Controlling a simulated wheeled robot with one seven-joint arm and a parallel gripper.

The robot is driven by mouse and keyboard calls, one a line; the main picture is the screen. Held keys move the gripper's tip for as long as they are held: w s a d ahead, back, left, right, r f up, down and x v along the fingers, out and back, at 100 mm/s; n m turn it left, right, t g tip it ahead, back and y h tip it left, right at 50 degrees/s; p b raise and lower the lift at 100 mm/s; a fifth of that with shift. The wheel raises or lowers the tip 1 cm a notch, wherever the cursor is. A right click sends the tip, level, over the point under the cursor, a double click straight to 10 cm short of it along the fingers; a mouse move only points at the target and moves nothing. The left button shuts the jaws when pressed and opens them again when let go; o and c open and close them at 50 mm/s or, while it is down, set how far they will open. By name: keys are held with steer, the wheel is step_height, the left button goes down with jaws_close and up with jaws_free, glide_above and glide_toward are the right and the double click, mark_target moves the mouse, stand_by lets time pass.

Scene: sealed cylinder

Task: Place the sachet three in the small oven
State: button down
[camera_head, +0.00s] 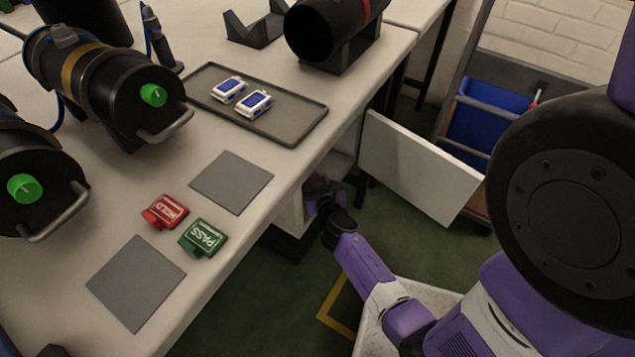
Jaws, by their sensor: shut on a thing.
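My gripper (319,192) is at the opening of a white box-like compartment (291,217) below the table's right edge. It is small and dark in the head view, and shut on a small, partly hidden reddish thing (317,184). I cannot read a label on it or tell for certain that it is sachet three. The compartment's white door (419,167) stands wide open to the right. This compartment may be the small oven, but no marking shows. Its inside is mostly hidden by the table edge and my gripper.
The table holds a dark tray (290,127) with two white-and-blue devices (254,103), grey mats (232,181), a red HOLD tag (165,211) and a green PASS tag (203,237). A blue bin (490,115) is beyond the door. Green floor lies below.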

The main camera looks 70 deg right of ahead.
steer(key=c, duration=0.9)
jaws_free()
steer(key=shift+f, duration=0.1)
steer(key=shift+s+a+r, duration=0.1)
steer(key=shift+a+r, duration=0.05)
steer(key=shift+r, duration=0.1)
steer(key=p+v, duration=0.2)
steer(key=v, duration=0.9)
steer(key=shift+a, duration=0.3)
steer(key=shift+s+r, duration=0.1)
